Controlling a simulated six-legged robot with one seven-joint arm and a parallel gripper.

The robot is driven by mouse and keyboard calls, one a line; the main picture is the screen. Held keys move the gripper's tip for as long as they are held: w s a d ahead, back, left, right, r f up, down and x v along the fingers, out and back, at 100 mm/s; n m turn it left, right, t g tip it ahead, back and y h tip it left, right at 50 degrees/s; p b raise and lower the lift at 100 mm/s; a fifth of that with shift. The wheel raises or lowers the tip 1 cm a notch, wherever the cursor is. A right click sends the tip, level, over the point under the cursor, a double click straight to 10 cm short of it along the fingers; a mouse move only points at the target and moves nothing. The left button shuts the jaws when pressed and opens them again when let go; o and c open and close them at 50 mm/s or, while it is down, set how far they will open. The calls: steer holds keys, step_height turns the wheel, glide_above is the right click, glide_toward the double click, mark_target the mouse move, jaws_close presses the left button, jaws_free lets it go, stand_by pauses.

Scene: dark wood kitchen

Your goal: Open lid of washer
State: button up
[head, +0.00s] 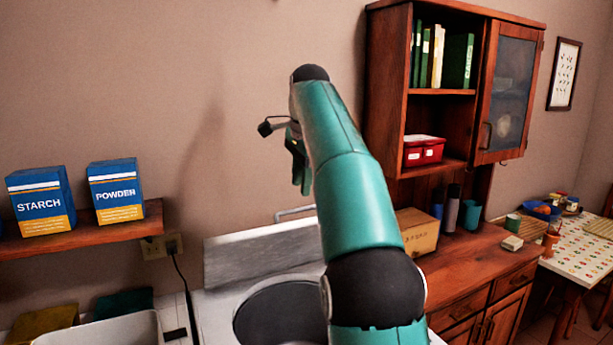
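The washer (218,308) is at the bottom centre, a white top with a large dark round area (272,318) in it. A pale upright panel (255,250) stands along its back edge, with a thin metal bar (293,211) above it. I cannot tell if this panel is the lid or a fixed back panel. My teal arm covers the washer's right part. My gripper (299,170) points down, above the panel and apart from the washer in the picture. My arm partly hides it, so its opening does not show.
A wooden shelf (85,232) with starch (40,203) and powder (116,192) boxes is at left, above a pale basin (100,330). At right are a wooden counter (465,262) with a box (417,231) and an upper cabinet (388,90). The wall above the washer is bare.

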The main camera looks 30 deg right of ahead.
steer(key=s, duration=0.1)
steer(key=s+a+r, duration=0.1)
steer(key=s, duration=0.1)
steer(key=s+r, duration=0.1)
steer(key=s, duration=0.1)
steer(key=shift+a+r, duration=0.15)
steer(key=shift+a, duration=0.15)
steer(key=shift+s, duration=0.1)
